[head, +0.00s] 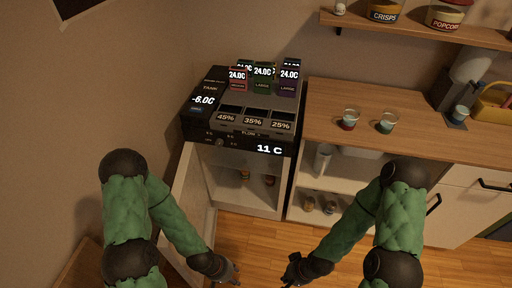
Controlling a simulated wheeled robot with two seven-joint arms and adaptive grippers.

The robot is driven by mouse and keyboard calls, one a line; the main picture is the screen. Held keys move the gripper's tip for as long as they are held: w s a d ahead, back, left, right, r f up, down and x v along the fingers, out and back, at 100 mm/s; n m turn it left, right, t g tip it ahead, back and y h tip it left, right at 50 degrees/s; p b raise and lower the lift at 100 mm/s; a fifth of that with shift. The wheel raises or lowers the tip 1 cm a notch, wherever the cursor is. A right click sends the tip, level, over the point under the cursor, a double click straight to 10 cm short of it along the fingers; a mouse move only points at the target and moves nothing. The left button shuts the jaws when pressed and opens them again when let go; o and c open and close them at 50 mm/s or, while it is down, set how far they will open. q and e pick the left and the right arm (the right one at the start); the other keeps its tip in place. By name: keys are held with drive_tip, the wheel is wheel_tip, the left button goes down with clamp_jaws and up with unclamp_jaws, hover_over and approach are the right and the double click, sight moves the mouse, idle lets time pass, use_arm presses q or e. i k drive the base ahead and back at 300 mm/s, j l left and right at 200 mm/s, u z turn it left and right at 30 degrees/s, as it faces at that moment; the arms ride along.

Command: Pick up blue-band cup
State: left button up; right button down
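A clear cup with a blue-teal lower part (387,122) stands upright on the wooden counter. A similar clear cup with a red lower part (349,119) stands just left of it. Another clear cup with a bluish lower part (459,113) stands further right, under a grey dispenser; I cannot tell which bluish cup is the blue-band one. My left gripper (234,274) and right gripper (285,271) are low at the bottom of the view, apart from the cups. Both look open and empty, with small, dark fingertips.
The wooden counter (415,160) has free room around the two cups. A dark machine (240,125) with colored cartons stands to the left, above an open cabinet door (185,215). A shelf (420,28) with tubs hangs above. A yellow basket (492,103) is far right.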

sight(463, 108)
drive_tip(key=k+l+z, duration=0.1)
drive_tip(key=z, duration=0.35)
drive_tip(key=l+z, duration=0.25)
drive_tip(key=z, duration=0.2)
drive_tip(key=l+z, duration=0.2)
drive_tip(key=z, duration=0.25)
drive_tip(key=i+l, duration=0.15)
drive_tip(key=i+l+u, duration=0.1)
drive_tip(key=l, duration=0.25)
drive_tip(key=i, duration=0.05)
